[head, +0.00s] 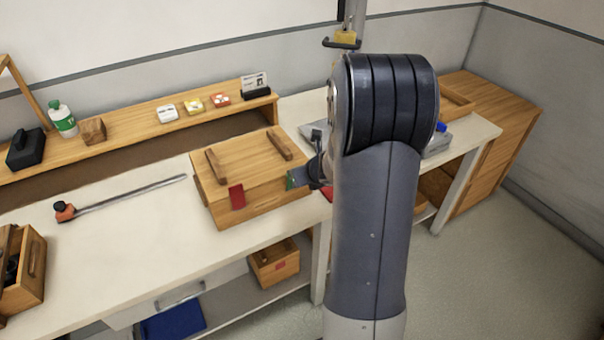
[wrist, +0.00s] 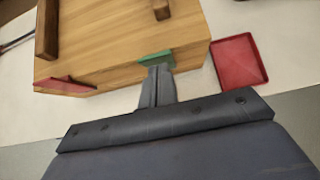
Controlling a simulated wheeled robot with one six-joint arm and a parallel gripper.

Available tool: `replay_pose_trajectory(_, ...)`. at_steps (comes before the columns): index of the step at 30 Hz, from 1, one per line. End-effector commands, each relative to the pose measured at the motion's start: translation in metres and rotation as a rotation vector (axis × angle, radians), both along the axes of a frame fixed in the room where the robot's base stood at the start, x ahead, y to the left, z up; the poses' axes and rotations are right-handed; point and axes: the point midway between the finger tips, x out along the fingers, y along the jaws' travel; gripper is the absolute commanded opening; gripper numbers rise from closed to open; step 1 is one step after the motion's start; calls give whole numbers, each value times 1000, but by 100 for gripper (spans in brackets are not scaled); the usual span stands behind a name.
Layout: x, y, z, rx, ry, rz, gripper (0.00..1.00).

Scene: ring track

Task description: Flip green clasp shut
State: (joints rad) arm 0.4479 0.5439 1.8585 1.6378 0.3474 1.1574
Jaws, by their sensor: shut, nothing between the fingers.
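A wooden box (head: 237,172) with two dark wooden bars on its lid stands on the workbench. The green clasp (wrist: 156,58) is on the box's front upper edge, toward the right, in the wrist view. In the head view the green clasp (head: 291,181) is partly hidden by my gripper and arm. A red clasp (head: 237,197) sits on the same front side, farther left; it also shows in the wrist view (wrist: 66,85). My gripper (wrist: 158,72) is shut and empty, its fingertips at the green clasp. I cannot tell whether they touch it.
A red tray (wrist: 239,61) lies right of the box. A clamp-like tool (head: 120,198) lies on the bench to the left, beside clear bench top. A raised shelf (head: 130,130) with a bottle and small boxes runs behind. An open wooden toolbox (head: 22,270) stands at the left edge.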

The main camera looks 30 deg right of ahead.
Motion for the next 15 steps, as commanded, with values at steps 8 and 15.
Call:
replay_pose_trajectory(8, 0, 0, 7, 0, -1, 0, 0)
replay_pose_trajectory(15, 0, 0, 17, 1, 0, -1, 0)
